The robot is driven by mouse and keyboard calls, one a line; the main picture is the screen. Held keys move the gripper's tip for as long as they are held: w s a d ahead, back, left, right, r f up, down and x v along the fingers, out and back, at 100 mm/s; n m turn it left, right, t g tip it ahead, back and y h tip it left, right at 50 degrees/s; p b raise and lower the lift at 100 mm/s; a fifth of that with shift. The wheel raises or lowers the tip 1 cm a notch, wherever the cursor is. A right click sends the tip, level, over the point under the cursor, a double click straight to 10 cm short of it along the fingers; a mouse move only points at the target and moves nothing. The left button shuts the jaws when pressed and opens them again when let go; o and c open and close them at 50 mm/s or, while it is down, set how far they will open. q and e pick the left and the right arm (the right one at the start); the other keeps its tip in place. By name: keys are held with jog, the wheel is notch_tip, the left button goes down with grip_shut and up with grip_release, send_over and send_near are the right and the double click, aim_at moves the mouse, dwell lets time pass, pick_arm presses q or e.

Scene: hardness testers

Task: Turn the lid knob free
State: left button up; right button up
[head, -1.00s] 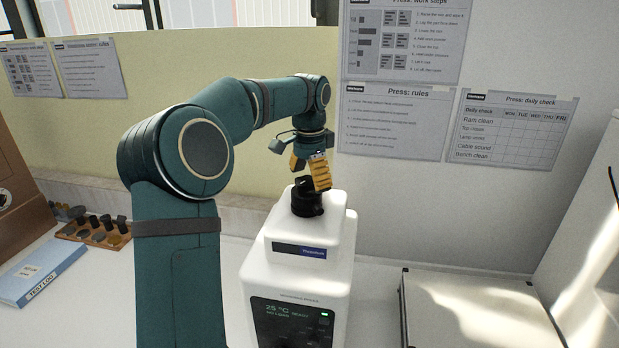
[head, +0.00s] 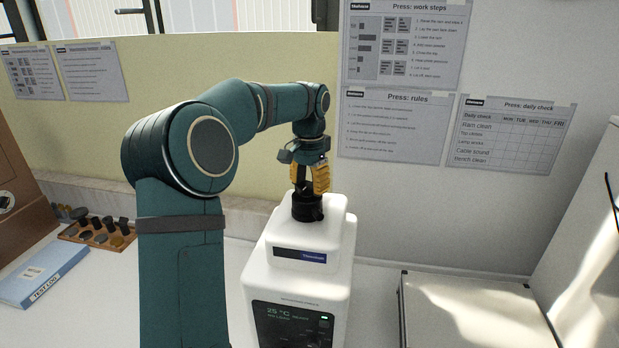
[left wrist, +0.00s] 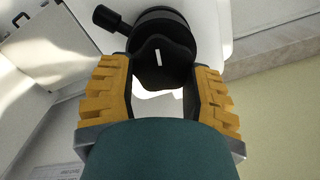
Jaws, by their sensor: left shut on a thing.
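The white press (head: 300,252) stands on the bench with a black lid knob (head: 307,207) on its top. My left gripper (head: 311,190) points down from above with its yellow-padded fingers at the knob. In the left wrist view, the fingers (left wrist: 163,85) sit on either side of the lobed black knob (left wrist: 163,62), which has a white mark line, and they are shut on it. A black side handle (left wrist: 110,18) sticks out from the round black lid beneath it. The far side of the knob is hidden by the fingers in the head view. My right gripper is not in view.
A blue test log book (head: 42,274) and a wooden tray (head: 70,236) with several dark pieces lie at the left. A pale flat-topped case (head: 470,310) stands at the right. Wall sheets hang behind.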

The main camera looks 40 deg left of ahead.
aim_at(308, 184)
pick_arm(q)
jog(key=shift+n+p, duration=0.6)
jog(key=shift+n, duration=0.7)
jog(key=shift+f, duration=0.1)
jog(key=o, duration=1.2)
jog(key=shift+a, duration=0.1)
notch_tip(308, 184, up, 12)
